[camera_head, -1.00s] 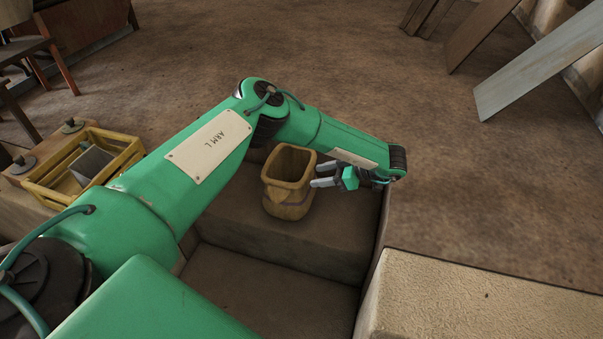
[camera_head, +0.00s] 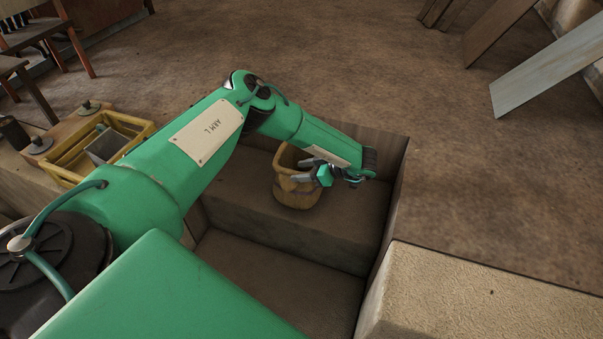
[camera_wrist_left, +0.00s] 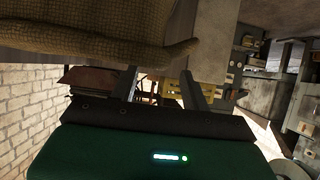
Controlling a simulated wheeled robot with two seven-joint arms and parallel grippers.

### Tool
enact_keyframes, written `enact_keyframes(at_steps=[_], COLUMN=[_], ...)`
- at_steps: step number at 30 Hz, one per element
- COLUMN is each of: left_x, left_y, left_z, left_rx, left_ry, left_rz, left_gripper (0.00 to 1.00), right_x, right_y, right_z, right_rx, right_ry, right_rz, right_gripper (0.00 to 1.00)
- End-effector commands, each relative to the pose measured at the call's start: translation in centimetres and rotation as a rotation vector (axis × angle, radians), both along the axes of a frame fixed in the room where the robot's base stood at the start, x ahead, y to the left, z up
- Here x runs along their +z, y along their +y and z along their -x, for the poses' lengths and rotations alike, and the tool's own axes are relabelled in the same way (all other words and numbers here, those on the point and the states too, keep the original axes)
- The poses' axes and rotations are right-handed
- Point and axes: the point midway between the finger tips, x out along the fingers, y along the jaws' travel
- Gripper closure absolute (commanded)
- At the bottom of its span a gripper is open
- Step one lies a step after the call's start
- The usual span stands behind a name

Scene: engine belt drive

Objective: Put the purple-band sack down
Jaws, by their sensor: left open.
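A tan, open-topped sack (camera_head: 297,192) stands upright on a brown ledge (camera_head: 240,205) in the middle of the head view. No purple band shows on its visible side. My left gripper (camera_head: 299,172) is open at the sack's right side. Its fingers point left and overlap the sack in the picture; I cannot tell whether they touch it. In the left wrist view, coarse woven cloth (camera_wrist_left: 85,30), probably the sack, fills the upper left above the open fingers. The gripper and forearm hide part of the sack's rim and right side. My right gripper is not in view.
A yellow crate (camera_head: 137,124) with a grey block in it stands at the left, beside weights with knobs (camera_head: 40,146). A pale block (camera_head: 480,300) is at the lower right. Boards (camera_head: 550,67) lean at the upper right. The floor behind is open.

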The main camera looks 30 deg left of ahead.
Motion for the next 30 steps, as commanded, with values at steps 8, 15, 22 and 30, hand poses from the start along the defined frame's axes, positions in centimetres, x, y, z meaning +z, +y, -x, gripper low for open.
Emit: enact_keyframes(at_steps=[8,15,22,30], left_x=[-1.0,-1.0,-1.0,-1.0], left_y=[1.9,1.8,1.8,1.8], left_z=[0.5,0.5,0.5,0.4], left_rx=[0.001,0.002,0.001,0.002], left_ry=[0.001,0.000,0.000,-0.001], left_rz=[-0.001,-0.001,-0.001,-0.001], left_gripper=[0.53,0.81,1.00,1.00], right_x=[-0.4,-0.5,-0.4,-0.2], right_y=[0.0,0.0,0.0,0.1], right_z=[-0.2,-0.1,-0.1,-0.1], right_rx=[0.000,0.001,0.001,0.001], right_ry=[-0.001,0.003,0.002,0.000], right_rz=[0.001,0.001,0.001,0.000], right_gripper=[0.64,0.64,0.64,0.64])
